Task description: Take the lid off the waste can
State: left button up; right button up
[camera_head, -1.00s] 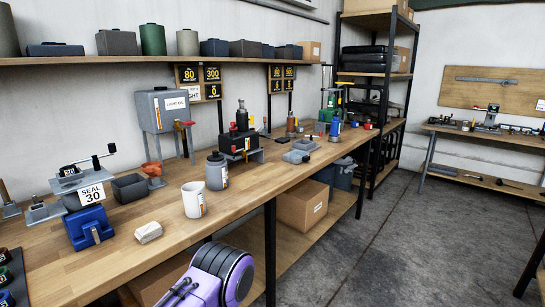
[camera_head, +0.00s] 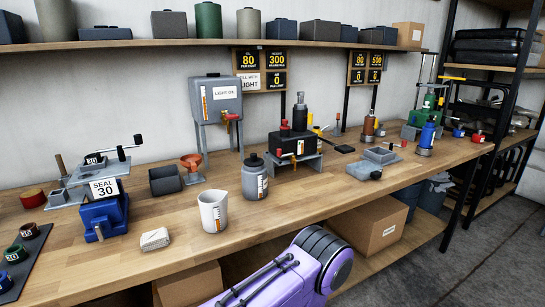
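No thing in view is marked as the waste can, and I cannot tell which one it is. A grey bottle with a dark cap (camera_head: 255,178) stands upright on the workbench, with a scale on its side. A white measuring jug (camera_head: 213,212) stands open beside it. A dark blue-grey bin (camera_head: 409,200) stands on the lower shelf, partly hidden by a cardboard box; its top is not clear to see. Another grey container (camera_head: 435,192) is behind it. A purple arm link of mine shows at the bottom; neither gripper is in view.
The wooden workbench (camera_head: 150,262) carries a blue sealing device (camera_head: 104,217), a folded cloth (camera_head: 155,239), a grey tank (camera_head: 210,100) on a stand and a black press (camera_head: 297,145). A cardboard box (camera_head: 370,232) sits on the lower shelf. Open floor lies at the right.

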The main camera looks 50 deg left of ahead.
aim_at(254, 161)
jog(key=u, duration=1.8)
